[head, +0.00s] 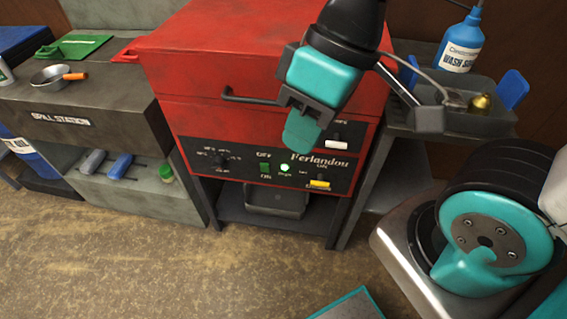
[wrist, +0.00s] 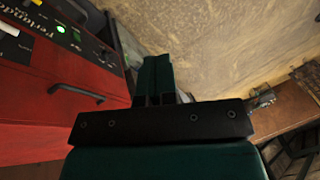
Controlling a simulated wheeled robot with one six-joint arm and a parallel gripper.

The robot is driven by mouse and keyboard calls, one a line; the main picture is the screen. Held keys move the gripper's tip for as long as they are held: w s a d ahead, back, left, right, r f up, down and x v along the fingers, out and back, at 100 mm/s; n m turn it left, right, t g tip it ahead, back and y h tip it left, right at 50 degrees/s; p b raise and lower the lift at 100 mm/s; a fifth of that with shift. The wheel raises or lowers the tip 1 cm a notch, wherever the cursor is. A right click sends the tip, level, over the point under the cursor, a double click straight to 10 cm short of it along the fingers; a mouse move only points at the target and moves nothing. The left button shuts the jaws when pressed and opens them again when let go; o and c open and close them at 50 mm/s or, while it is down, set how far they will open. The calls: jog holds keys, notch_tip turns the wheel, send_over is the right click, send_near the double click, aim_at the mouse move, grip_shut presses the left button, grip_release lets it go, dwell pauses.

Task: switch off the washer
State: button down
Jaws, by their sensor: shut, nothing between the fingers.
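The red washer (head: 265,60) stands at the middle of the head view, lid closed. Its black front panel (head: 210,175) carries a green rocker switch (head: 265,169) between OFF above and ON below. A green lamp (head: 285,167) beside it is lit. The washer (wrist: 60,110) also fills the left of the wrist view, with the lit lamp (wrist: 62,29) near the top. My gripper (head: 299,136) is shut and empty, in front of the washer, above and right of the switch in the head view. In the wrist view its fingers (wrist: 160,78) are together, apart from the panel.
The panel also has a dial (head: 222,162), a white control (head: 337,145) and a yellow one (head: 320,184). A handle (head: 248,97) sticks out above it. The spill station (head: 70,115) stands left; a grey tray (head: 475,122) and wash bottle (head: 462,45) stand right. Floor in front is mostly clear.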

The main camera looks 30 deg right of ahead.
jog(key=shift+d, duration=0.2)
jog(key=w+d+f+t+h+b, duration=0.1)
jog(key=w+f+t+b, duration=0.1)
jog(key=w+f, duration=0.5)
jog(key=w+d+f+n+t+h+b, duration=0.1)
jog(key=w+f+t+b, duration=0.2)
jog(key=f, duration=1.5)
jog(key=w+d+f+n+t+h+b, duration=0.1)
jog(key=w+f+b, duration=0.3)
jog(key=w+f, duration=0.7)
notch_tip(320, 180, down, 2)
jog(key=shift+w+t+h+b, duration=0.2)
jog(key=shift+t+h+b, duration=0.25)
jog(key=shift+t, duration=0.45)
jog(key=shift+d, duration=0.1)
